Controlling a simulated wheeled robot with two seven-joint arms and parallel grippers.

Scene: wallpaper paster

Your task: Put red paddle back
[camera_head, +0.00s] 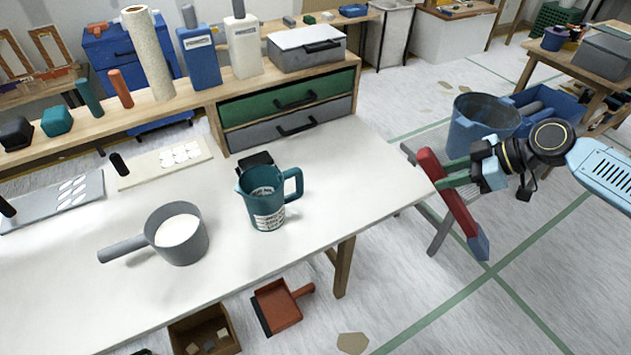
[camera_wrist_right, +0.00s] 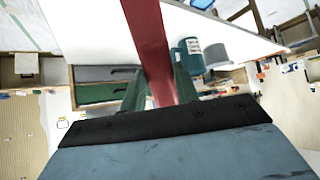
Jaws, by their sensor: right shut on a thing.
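The red paddle (camera_head: 455,205) is a long red bar with a blue end at its lower right. My right gripper (camera_head: 454,175) is shut on it, with green fingers around its upper part. The paddle is held tilted beyond the right end of the white table (camera_head: 385,185). In the right wrist view the red paddle (camera_wrist_right: 148,32) runs up between the fingers of my right gripper (camera_wrist_right: 160,88). My left gripper is not in view.
A teal measuring jug (camera_head: 265,205) and a grey pot (camera_head: 178,238) of white stuff stand on the table. A blue bucket (camera_head: 478,122) stands behind the paddle. Green and grey drawers (camera_head: 290,105) sit at the table's back. An orange dustpan (camera_head: 280,305) lies below.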

